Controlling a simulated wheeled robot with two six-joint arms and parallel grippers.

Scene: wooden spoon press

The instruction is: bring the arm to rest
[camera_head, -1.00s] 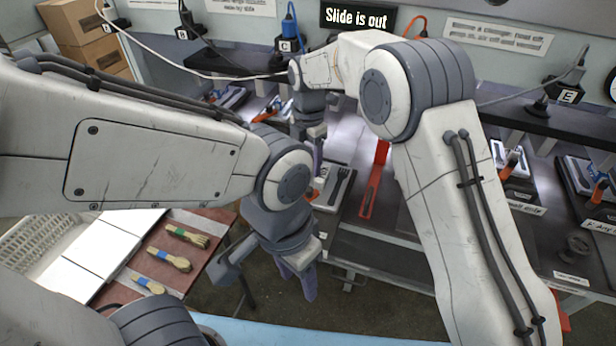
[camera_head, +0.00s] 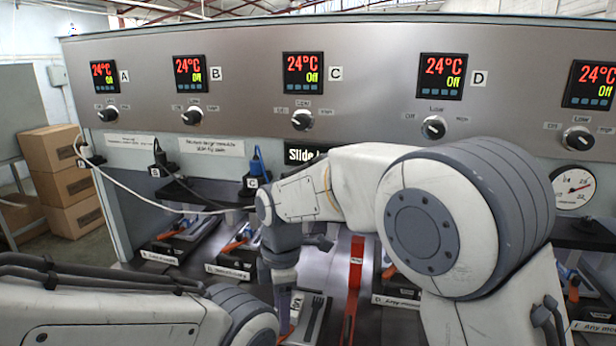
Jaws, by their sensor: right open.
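My right arm comes in from the right and reaches over the press bench. Its gripper (camera_head: 283,308) points down in front of the stations, left of the red slide bar (camera_head: 352,285). The jaws are seen edge-on and are open, with nothing visible held. A dark fork-shaped piece (camera_head: 314,312) lies on a pale plate just right of the gripper; I cannot tell the gap between them. My left arm crosses the lower left corner, and its gripper is out of the picture.
The press panel (camera_head: 330,88) stands behind, with several displays at 24°C and Off, and knobs below. Labelled stations with orange-handled tools line the bench. A white cable (camera_head: 128,194) hangs at left. Cardboard boxes (camera_head: 62,185) stand far left. A gauge (camera_head: 573,188) is at right.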

